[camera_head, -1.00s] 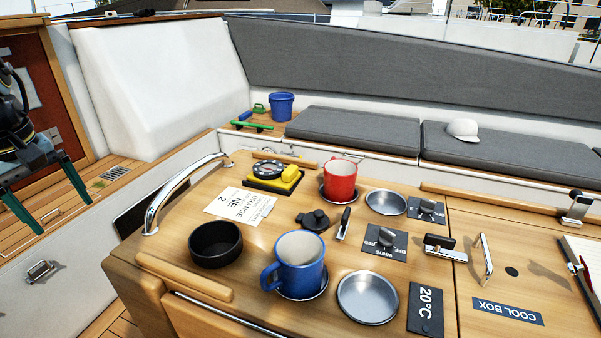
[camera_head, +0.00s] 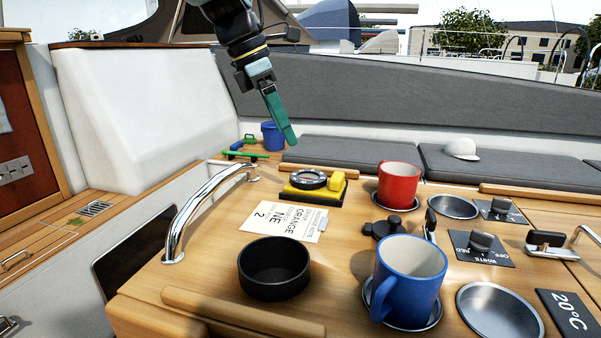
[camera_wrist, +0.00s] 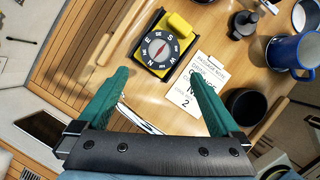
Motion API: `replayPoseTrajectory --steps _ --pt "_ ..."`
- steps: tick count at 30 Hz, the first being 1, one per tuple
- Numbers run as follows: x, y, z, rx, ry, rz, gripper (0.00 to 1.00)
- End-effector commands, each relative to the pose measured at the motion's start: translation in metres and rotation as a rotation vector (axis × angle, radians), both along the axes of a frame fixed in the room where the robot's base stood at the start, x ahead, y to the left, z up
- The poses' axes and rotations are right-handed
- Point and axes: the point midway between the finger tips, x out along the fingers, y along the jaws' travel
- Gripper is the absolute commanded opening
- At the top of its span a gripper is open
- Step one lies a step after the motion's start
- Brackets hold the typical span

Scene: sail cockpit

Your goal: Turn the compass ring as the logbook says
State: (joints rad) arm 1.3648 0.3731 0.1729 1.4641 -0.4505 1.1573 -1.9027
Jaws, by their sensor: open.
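A black bowl (camera_head: 274,268), a blue mug (camera_head: 410,277) and a red mug (camera_head: 398,184) stand on the table. A chrome handrail (camera_head: 203,210) rises at its left edge. A black knob (camera_head: 381,229) and a switch panel (camera_head: 481,246) are to the right.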

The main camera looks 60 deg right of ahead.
Motion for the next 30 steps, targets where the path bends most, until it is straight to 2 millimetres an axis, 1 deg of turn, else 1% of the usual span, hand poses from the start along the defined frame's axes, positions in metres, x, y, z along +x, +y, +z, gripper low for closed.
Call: replayPoseTrajectory --steps 9,15,20,28,29,30 --pt "-0.014 -0.015 -0.054 0.004 0.0 -0.001 1.0" --pt "-0.021 -0.023 -0.079 0.002 0.0 -0.002 1.0" --pt "-0.023 -0.026 -0.088 0.001 -0.002 -0.002 1.0" --pt "-0.024 -0.027 -0.09 0.0 -0.002 -0.001 1.0" --pt "-0.024 -0.027 -0.09 0.0 -0.002 -0.001 0.99" --pt "-0.023 -0.027 -0.09 0.0 -0.002 -0.001 0.94"
